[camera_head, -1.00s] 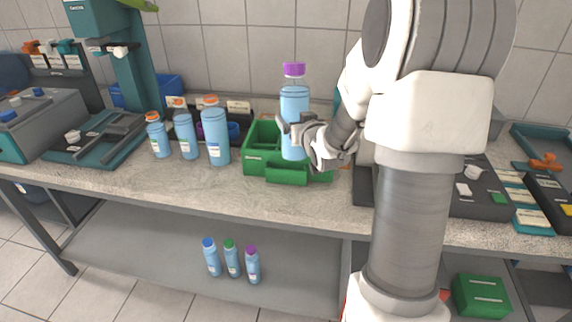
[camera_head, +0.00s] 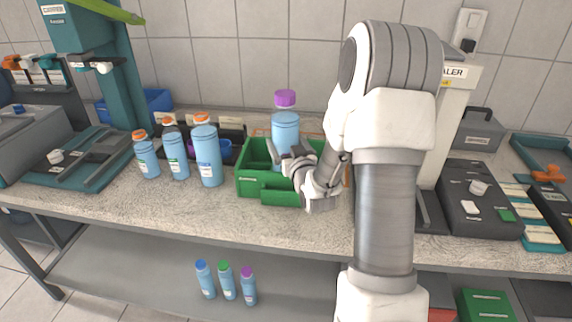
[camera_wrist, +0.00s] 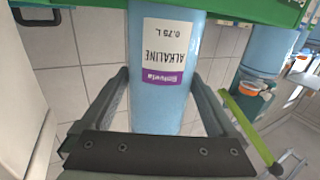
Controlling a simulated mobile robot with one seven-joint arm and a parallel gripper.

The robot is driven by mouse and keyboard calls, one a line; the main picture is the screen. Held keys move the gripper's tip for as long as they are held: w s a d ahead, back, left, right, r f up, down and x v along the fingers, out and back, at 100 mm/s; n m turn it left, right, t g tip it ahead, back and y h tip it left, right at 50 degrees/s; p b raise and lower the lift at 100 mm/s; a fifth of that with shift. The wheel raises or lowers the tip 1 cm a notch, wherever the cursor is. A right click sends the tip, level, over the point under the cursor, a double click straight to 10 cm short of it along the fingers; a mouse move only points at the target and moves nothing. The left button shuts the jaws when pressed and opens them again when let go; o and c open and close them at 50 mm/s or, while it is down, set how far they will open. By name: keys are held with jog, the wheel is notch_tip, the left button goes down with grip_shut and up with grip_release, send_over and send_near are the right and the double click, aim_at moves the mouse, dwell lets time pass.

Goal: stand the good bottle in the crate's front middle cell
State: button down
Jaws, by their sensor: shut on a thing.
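My gripper (camera_head: 290,165) is shut on a light blue bottle with a purple cap (camera_head: 285,125). The bottle is upright over the green crate (camera_head: 262,190); its lower end is hidden by my gripper in the head view, so I cannot tell which cell it is over or how deep it is. In the wrist view the fingers (camera_wrist: 162,95) flank the bottle (camera_wrist: 165,110), whose upside-down label reads ALKALINE 0.75 L with a purple band. A green crate edge (camera_wrist: 255,10) shows beside the bottle at the top.
Several orange-capped blue bottles (camera_head: 207,155) stand left of the crate. Blue bottles with blue, green and purple caps (camera_head: 227,282) stand on the lower shelf. The counter front (camera_head: 150,205) is clear.

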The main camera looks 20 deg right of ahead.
jog(key=shift+f+b, duration=0.3)
jog(key=shift+f, duration=2.15)
grip_release()
